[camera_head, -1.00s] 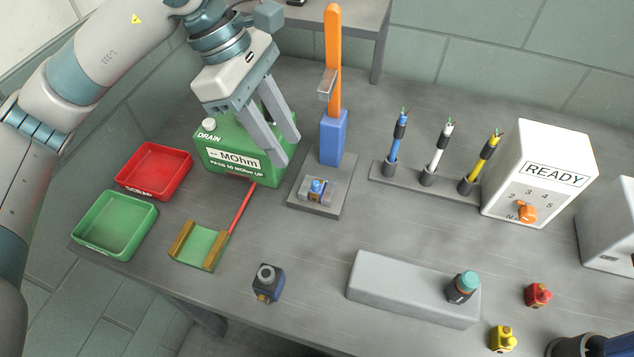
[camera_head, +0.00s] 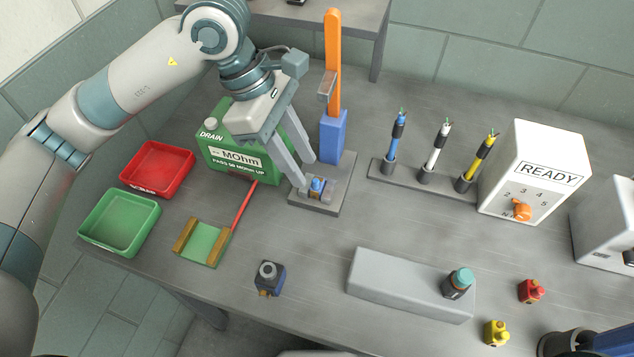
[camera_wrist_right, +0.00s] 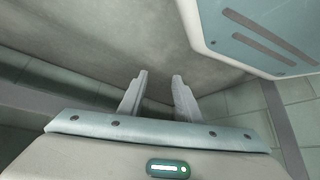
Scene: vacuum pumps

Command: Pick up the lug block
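A small block with a blue top and metallic sides (camera_head: 316,188) sits on the grey base plate of the orange-handled press; it may be the lug block, but no label shows. My left gripper (camera_head: 307,173) is pointed down, with its two fingers apart, just left of and above this block. The near fingertip is close to the block; I cannot tell whether they touch. A dark blue block with a grey ring on top (camera_head: 269,277) stands alone nearer the front. My right gripper (camera_wrist_right: 159,78) shows in the right wrist view with fingers apart and nothing between them.
The press's blue column (camera_head: 333,138) rises right behind the block. The green MOhm box (camera_head: 228,165) stands left of the gripper. Red (camera_head: 157,168) and green (camera_head: 120,222) trays are at left. A probe rack (camera_head: 425,180) and READY box (camera_head: 530,170) stand right.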

